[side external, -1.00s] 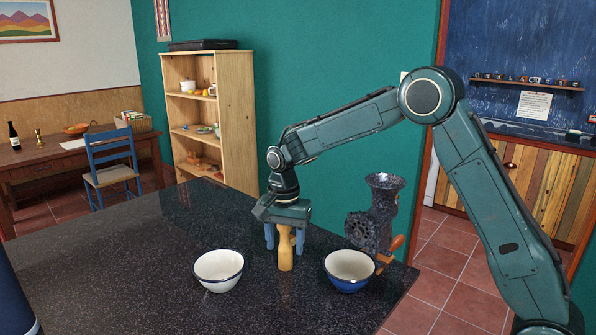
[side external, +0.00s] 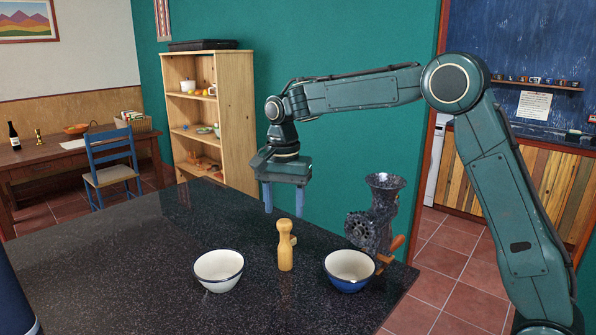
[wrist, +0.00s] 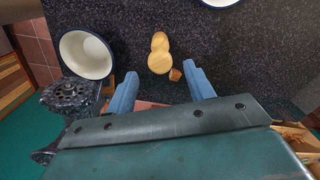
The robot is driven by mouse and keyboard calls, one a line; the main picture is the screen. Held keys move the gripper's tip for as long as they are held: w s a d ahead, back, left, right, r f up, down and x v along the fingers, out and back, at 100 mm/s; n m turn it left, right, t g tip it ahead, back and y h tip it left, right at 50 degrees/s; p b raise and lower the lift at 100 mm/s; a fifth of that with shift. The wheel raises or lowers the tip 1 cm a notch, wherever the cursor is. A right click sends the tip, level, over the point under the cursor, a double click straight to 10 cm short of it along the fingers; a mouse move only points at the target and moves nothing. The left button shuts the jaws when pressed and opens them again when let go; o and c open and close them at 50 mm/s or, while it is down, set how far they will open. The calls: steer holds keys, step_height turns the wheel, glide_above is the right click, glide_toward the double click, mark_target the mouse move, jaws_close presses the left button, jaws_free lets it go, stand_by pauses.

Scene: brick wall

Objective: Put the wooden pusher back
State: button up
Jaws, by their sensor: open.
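The wooden pusher (side external: 285,246) stands upright on the dark speckled counter, between the two bowls. It also shows from above in the wrist view (wrist: 159,54). My gripper (side external: 284,207) is open and empty, raised above the counter behind the pusher. In the wrist view my blue fingers (wrist: 160,86) are apart, with the pusher beyond their tips and nothing between them. A dark speckled meat grinder (side external: 372,215) with a flared funnel top stands at the counter's right edge; its top shows at the left of the wrist view (wrist: 70,94).
A white bowl (side external: 218,268) stands left of the pusher. A blue bowl with a white inside (side external: 349,268) stands right of it, close to the grinder's wooden handle (side external: 397,243). A small brown piece (wrist: 175,74) shows beside the pusher. The counter's left part (side external: 110,270) is clear.

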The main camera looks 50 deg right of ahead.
steer(key=shift+r, duration=1.3)
steer(key=shift+s+r, duration=0.35)
steer(key=shift+s, duration=0.05)
steer(key=s+r+n+t, duration=0.25)
steer(key=s+n, duration=0.25)
steer(key=s, duration=0.6)
steer(key=s+r+n+t, duration=0.2)
steer(key=s+r+n, duration=0.15)
steer(key=s, duration=0.85)
steer(key=s+d+f+n+t, duration=0.1)
steer(key=s+f+n, duration=0.3)
steer(key=s, duration=0.3)
steer(key=shift+s+f, duration=0.4)
steer(key=shift+f, duration=0.25)
steer(key=shift+n, duration=0.25)
